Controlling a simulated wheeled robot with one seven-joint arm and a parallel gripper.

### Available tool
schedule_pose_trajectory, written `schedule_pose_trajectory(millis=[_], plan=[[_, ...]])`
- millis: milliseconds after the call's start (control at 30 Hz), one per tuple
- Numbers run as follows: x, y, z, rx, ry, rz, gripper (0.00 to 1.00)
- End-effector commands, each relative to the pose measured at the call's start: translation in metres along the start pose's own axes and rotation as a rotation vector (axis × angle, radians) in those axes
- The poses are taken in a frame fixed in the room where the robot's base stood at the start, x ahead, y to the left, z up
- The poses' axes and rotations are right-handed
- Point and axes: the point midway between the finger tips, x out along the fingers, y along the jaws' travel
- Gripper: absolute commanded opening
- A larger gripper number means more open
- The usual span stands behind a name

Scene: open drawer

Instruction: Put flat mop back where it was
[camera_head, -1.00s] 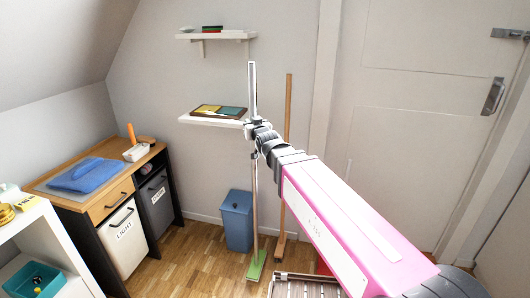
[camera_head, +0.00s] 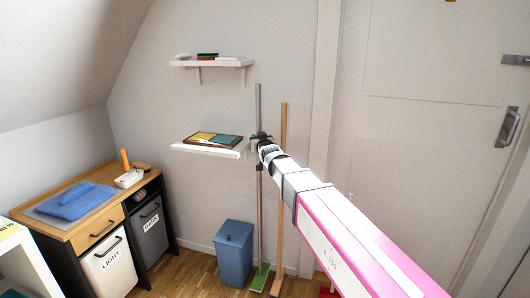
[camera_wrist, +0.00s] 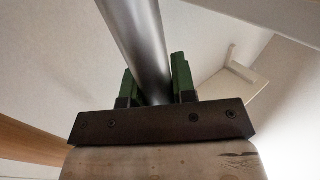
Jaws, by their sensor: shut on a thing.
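The flat mop has a long thin grey pole (camera_head: 258,105) and a green head (camera_head: 260,277) low down near the floor. It stands close to upright by the back wall. My gripper (camera_head: 260,139) is shut on the upper part of the pole. In the wrist view the grey pole (camera_wrist: 140,38) passes between the green-padded fingers of my gripper (camera_wrist: 157,82). Whether the head touches the floor is hard to tell.
A wooden-handled broom (camera_head: 283,180) stands just right of the mop. A blue bin (camera_head: 233,252) stands to its left. A white wall shelf (camera_head: 206,150) with a tray is close left of my gripper. A white door (camera_head: 430,150) is at the right.

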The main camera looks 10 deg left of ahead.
Motion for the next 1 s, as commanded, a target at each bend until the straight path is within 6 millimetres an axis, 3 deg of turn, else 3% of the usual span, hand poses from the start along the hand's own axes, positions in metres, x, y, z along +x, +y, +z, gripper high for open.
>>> schedule_pose_trajectory(millis=[267,867,1000], plan=[[0.014,-0.002,0.001,0.001,0.001,-0.003,0.0],[0.012,-0.003,0.038,0.001,0.0,-0.01,0.0],[0.012,-0.003,0.055,0.001,0.0,-0.013,0.0]])
